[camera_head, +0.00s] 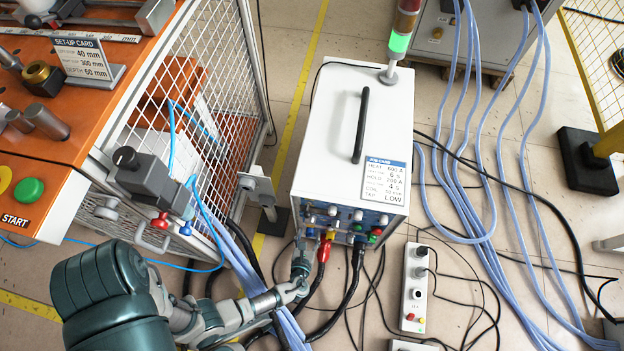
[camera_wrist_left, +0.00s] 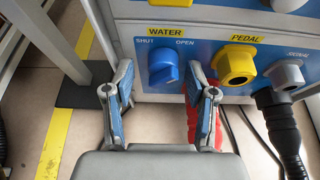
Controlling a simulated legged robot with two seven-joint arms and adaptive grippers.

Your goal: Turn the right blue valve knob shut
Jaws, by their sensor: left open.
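A blue valve knob (camera_wrist_left: 163,67) sits on the blue front panel of the white heater box (camera_head: 338,130), under a yellow WATER label with SHUT on its left and OPEN on its right. I cannot tell exactly which way the knob points. My left gripper (camera_head: 302,262) is low in front of the panel's left side. In the left wrist view its two fingers are open, one to each side of the knob, with nothing held between them. In the head view the gripper mostly hides the knob. My right gripper is not in view.
A red plug (camera_head: 324,249) and cables hang close by the gripper. A mesh-sided bench (camera_head: 205,60) stands left. A power strip (camera_head: 415,285) lies right.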

